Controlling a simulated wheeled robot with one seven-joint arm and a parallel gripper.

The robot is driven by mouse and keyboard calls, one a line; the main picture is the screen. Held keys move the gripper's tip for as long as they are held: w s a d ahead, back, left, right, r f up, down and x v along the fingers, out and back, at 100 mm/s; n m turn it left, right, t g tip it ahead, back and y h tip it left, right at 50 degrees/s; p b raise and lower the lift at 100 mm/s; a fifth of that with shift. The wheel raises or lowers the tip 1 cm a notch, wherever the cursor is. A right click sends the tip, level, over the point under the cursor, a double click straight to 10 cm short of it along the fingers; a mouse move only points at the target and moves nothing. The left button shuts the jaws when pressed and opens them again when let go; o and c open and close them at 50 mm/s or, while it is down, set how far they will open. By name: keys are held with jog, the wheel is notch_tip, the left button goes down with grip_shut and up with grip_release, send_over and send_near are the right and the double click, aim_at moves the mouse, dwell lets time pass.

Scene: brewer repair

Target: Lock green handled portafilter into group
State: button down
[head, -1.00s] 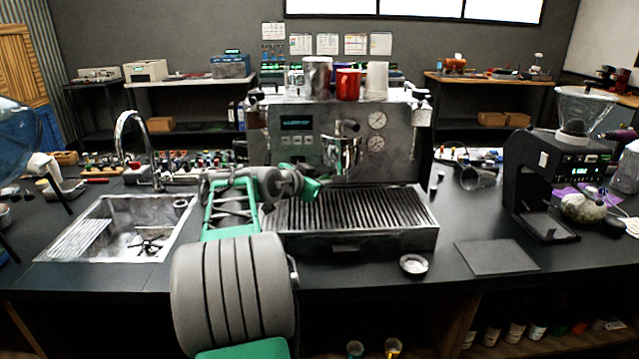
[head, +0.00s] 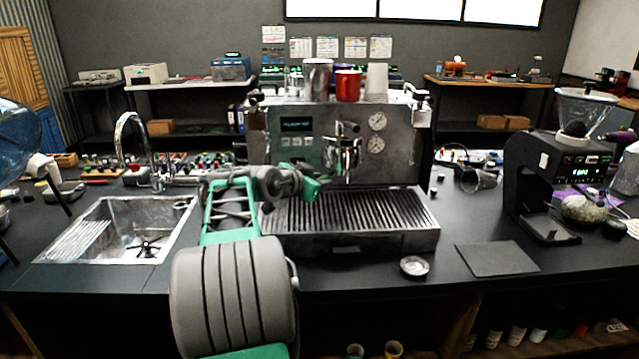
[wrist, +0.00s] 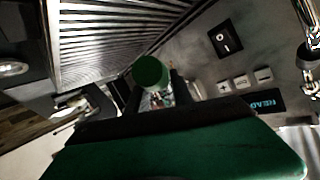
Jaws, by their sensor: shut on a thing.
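The espresso machine (head: 283,155) stands at the middle of the counter. Its group (head: 345,145) is on the front, above the slatted drip tray (head: 350,208). My gripper (head: 318,182) is in front of the machine's face, left of the group. In the wrist view my gripper (wrist: 160,95) is shut on the green handle (wrist: 150,71), seen end-on between the fingers. The portafilter's head is mostly hidden in both views, so I cannot tell whether it touches the group.
The sink (head: 125,230) with its tap is at left. A grinder (head: 550,180) stands at right, beside a dark mat (head: 497,258). A small round metal dish (head: 414,266) lies at the counter's front. Cups, one a red mug (head: 347,85), stand on the machine.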

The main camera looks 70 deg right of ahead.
jog(key=shift+r+b, duration=0.45)
jog(key=shift+r, duration=0.4)
dwell(1.8)
jog(key=shift+s+f+b, duration=0.1)
jog(key=shift+f+b, duration=0.1)
jog(key=shift+b, duration=0.3)
jog(key=shift+s+n+t+b, duration=0.5)
jog(key=shift+t+b, duration=0.1)
jog(key=shift+b, duration=0.45)
jog(key=shift+a+r, duration=0.1)
jog(key=shift+r, duration=0.05)
jog(key=s+n+t+b, duration=0.1)
jog(key=n+t+b, duration=0.1)
jog(key=b, duration=0.1)
jog(key=shift+s, duration=0.1)
